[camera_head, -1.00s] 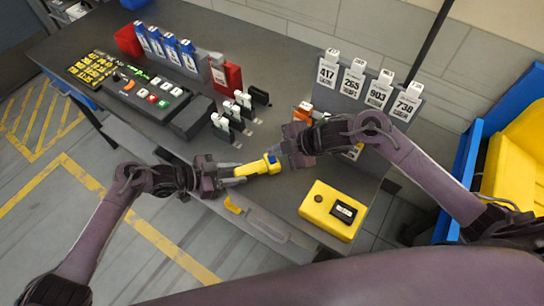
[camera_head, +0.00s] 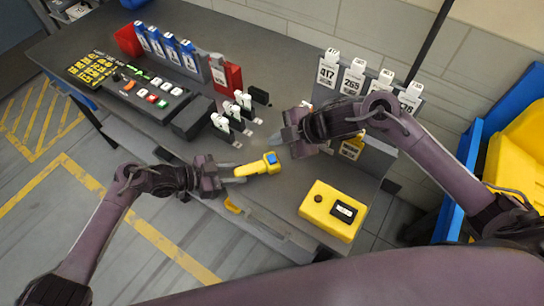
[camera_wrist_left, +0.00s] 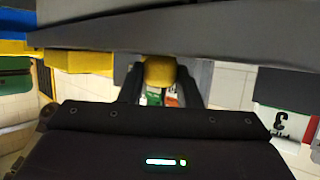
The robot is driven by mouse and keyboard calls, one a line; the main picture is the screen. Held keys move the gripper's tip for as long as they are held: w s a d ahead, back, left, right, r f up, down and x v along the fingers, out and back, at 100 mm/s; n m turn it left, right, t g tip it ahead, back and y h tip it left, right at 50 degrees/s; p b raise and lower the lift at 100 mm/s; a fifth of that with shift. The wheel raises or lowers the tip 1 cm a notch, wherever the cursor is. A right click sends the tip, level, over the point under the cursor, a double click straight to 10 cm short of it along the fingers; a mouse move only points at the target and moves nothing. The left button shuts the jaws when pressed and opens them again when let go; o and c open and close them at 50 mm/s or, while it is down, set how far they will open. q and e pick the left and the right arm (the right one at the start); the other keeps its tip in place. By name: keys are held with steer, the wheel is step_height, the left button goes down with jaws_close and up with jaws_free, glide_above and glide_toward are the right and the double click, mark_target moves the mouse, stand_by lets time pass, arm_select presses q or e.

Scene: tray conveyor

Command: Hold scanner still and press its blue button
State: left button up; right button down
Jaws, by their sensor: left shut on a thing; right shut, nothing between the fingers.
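The yellow scanner (camera_head: 256,168) is held out over the front edge of the table, its blue button (camera_head: 271,157) in plain view at its right end. My left gripper (camera_head: 229,178) is shut on the scanner's left end. The left wrist view shows the scanner's yellow end (camera_wrist_left: 160,72) between the fingers. My right gripper (camera_head: 284,140) is shut and empty. In the head view its tip is just above and right of the blue button, with a small gap between them.
A yellow box (camera_head: 331,211) with a dark display stands at the table's right front. A control panel (camera_head: 138,90) and several upright levers (camera_head: 232,115) are behind the scanner. White numbered tags (camera_head: 354,77) hang at the back right. A yellow bin (camera_head: 515,155) is far right.

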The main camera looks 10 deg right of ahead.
arm_select(q)
steer(key=o, duration=1.2)
